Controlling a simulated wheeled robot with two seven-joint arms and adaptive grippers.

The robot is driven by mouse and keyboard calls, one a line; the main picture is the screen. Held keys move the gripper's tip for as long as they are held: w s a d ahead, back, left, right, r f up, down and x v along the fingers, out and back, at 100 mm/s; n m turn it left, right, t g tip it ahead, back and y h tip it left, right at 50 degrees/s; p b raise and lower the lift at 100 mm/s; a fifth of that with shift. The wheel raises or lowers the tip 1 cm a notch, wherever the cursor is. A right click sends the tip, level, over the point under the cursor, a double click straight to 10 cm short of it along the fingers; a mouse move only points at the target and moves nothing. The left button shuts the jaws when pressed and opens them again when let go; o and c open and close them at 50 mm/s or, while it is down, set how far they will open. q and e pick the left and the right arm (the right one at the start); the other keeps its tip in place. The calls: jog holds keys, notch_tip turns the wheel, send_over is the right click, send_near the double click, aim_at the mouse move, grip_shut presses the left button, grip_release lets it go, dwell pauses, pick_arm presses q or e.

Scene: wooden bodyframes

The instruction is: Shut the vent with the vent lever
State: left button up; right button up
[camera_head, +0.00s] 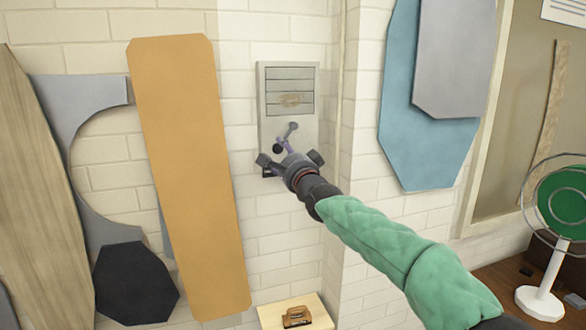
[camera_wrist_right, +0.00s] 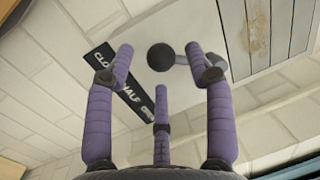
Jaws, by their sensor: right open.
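The vent (camera_head: 289,78) is a grey panel with horizontal slats on the white brick wall; its slats also show at the top right of the right wrist view (camera_wrist_right: 270,32). Below the slats is the vent lever (camera_head: 289,131), a short grey arm with a dark ball knob (camera_wrist_right: 160,57). My right gripper (camera_head: 286,160) is at the lower part of the panel by the lever. In the right wrist view its purple fingers (camera_wrist_right: 160,66) are spread open, with the knob between the fingertips. Contact with the lever cannot be told. My left gripper is not in view.
A black label strip (camera_wrist_right: 118,86) with white lettering is beside the lever. An orange board (camera_head: 190,170) leans left of the vent. Blue and grey panels (camera_head: 425,130) hang at right. A small shelf (camera_head: 270,317) is below; a green fan (camera_head: 562,205) stands at far right.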

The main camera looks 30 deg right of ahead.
jog(key=v, duration=0.9)
jog(key=shift+s, duration=0.2)
